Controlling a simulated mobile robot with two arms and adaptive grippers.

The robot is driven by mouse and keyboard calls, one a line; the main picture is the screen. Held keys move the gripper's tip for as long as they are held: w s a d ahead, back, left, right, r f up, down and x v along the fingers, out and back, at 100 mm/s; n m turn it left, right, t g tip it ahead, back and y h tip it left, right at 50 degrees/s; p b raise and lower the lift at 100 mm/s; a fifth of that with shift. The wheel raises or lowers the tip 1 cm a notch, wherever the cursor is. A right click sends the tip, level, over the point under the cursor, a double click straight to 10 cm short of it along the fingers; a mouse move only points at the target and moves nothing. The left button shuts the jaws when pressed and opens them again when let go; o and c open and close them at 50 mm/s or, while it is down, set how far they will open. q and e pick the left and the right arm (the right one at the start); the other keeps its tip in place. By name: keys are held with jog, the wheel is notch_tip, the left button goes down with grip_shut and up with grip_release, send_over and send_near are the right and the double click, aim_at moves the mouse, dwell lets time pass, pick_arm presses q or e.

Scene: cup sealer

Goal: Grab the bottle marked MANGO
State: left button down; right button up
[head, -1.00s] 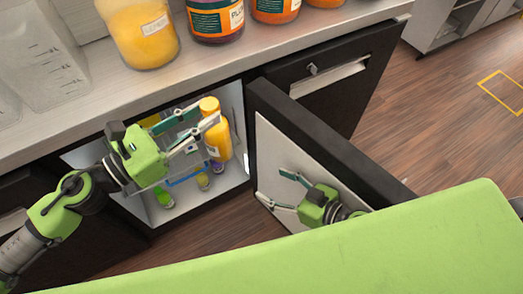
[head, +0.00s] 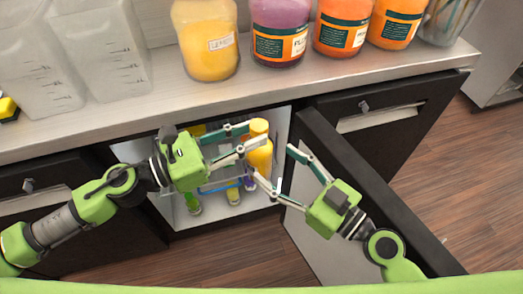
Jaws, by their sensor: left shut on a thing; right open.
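A yellow-orange bottle (head: 261,156) with an orange cap stands upright in the open cabinet under the counter. Its label cannot be read from here. My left gripper (head: 256,135) reaches in from the left and is shut on this bottle near its upper part, with its fingers partly covering it. My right gripper (head: 272,164) is open and empty, in front of the bottle to its lower right, with its fingers spread towards it.
The open cabinet door (head: 375,190) stands to the right, close to my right arm. Jars line the counter above, including a yellow one (head: 209,62) and a purple one (head: 280,15). Smaller bottles (head: 193,203) stand low in the cabinet.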

aim_at(258, 151)
pick_arm(q)
jog(key=shift+r, duration=0.1)
pick_arm(e)
jog(key=x, duration=0.6)
jog(key=shift+w+a, duration=0.2)
jog(key=shift+a, duration=0.05)
jog(key=c, duration=1.4)
pick_arm(q)
jog(key=c, duration=1.7)
grip_release()
pick_arm(e)
jog(key=shift+c, duration=0.8)
pick_arm(q)
jog(key=shift+a, duration=0.15)
